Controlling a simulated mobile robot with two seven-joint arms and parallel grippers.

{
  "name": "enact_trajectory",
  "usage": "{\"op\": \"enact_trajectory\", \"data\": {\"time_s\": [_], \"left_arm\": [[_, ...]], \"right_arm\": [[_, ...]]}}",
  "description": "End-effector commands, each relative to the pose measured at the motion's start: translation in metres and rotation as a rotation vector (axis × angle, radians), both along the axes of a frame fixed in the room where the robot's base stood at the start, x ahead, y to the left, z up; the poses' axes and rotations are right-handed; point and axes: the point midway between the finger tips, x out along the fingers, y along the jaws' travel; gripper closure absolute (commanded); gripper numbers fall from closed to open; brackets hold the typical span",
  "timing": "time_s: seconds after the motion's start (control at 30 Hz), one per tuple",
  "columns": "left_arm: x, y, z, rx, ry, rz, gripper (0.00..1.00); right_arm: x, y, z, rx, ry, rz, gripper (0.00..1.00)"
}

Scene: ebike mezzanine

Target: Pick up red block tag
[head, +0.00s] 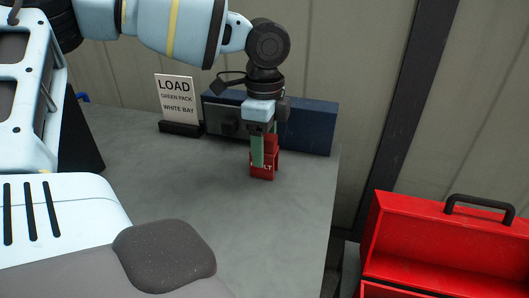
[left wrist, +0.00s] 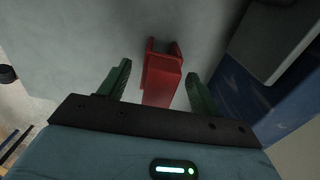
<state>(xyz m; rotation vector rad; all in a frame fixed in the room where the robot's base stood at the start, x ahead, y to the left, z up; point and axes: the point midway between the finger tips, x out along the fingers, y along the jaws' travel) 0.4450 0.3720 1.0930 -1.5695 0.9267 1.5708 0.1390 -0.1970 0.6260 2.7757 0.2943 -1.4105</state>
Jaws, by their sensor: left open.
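The red block tag (head: 262,172) stands on the grey table towards its right end, with partly covered white lettering on its front. My left gripper (head: 257,152) points down over it, and its green fingers hide part of the tag in the head view. In the left wrist view the red tag (left wrist: 162,78) lies between the two green fingers (left wrist: 158,84), with a gap on each side. The fingers are apart and not closed on it. My right gripper is not in view.
A sign reading LOAD GREEN PACK WHITE BAY (head: 176,100) stands at the back of the grey table (head: 200,170). A dark blue box (head: 310,128) is close behind the tag. An open red toolbox (head: 440,240) is at the lower right.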

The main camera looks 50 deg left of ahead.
Motion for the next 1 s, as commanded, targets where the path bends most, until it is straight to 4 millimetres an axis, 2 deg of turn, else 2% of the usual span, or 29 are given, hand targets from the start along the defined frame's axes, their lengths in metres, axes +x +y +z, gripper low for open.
{"op": "enact_trajectory", "data": {"time_s": [0.1,0.33,0.7,1.0], "left_arm": [[-0.0004,0.0000,-0.0088,0.000,0.001,-0.001,0.36],[-0.0003,-0.0001,-0.0098,0.000,0.000,-0.001,0.36],[-0.0002,0.0000,-0.0094,-0.001,0.000,-0.001,0.83],[0.0000,-0.0001,-0.0077,0.000,-0.001,-0.001,0.85]], "right_arm": [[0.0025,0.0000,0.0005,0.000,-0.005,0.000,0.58],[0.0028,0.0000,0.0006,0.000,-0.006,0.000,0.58],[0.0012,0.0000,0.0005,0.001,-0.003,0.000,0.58],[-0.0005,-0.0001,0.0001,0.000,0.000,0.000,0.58]]}}
